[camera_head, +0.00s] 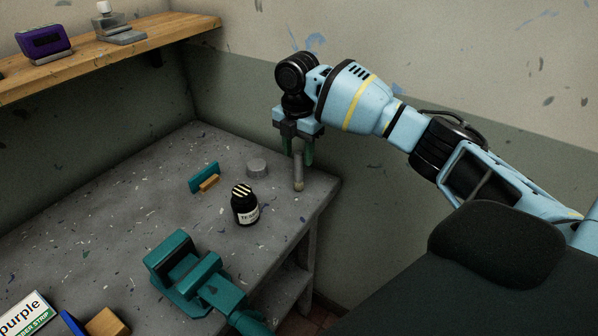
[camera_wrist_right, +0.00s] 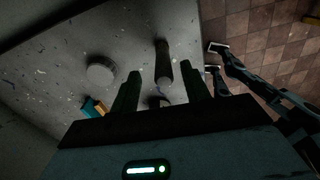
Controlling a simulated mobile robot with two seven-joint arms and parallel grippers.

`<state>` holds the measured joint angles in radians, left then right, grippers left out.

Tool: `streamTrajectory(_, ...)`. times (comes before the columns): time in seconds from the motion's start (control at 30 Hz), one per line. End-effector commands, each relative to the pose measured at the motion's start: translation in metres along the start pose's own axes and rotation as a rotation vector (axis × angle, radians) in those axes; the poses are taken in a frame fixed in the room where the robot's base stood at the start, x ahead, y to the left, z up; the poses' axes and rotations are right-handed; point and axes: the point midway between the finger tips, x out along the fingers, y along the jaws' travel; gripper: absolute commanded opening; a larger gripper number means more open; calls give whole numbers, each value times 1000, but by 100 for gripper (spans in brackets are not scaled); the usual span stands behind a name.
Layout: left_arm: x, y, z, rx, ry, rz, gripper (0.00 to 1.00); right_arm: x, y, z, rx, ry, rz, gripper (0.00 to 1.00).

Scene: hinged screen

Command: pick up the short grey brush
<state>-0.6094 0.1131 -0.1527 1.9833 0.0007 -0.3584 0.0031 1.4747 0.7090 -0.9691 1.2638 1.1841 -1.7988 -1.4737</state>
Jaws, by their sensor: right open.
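The short grey brush (camera_head: 298,172) appears as a slim grey cylinder at the table's right edge. In the right wrist view a dark rod with a paler round end (camera_wrist_right: 163,62) shows between the finger lines and looks like the same brush. My right gripper (camera_head: 304,158) points down over it with its fingers apart. I see no grip on the brush; whether a finger touches it I cannot tell. My left gripper is not in view.
A grey round puck (camera_head: 257,169), a teal block with an orange piece (camera_head: 204,178) and a black labelled jar (camera_head: 244,208) stand to the left. A teal vise (camera_head: 188,270) is nearer. The table (camera_head: 110,205) ends just right of the brush. A wooden shelf (camera_head: 150,40) hangs above.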

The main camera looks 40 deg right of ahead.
Motion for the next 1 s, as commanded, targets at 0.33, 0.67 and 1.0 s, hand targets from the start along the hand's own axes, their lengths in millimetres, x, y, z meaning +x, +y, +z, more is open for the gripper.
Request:
streamTrajectory(0.33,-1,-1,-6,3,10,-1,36,38,-5,-2,0,-1,-1,46)
streamTrajectory(0.67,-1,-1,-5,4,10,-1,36,39,-5,-2,0,0,0,35)
streamTrajectory(1.0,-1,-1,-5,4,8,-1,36,39,-5,-2,-1,0,1,0)
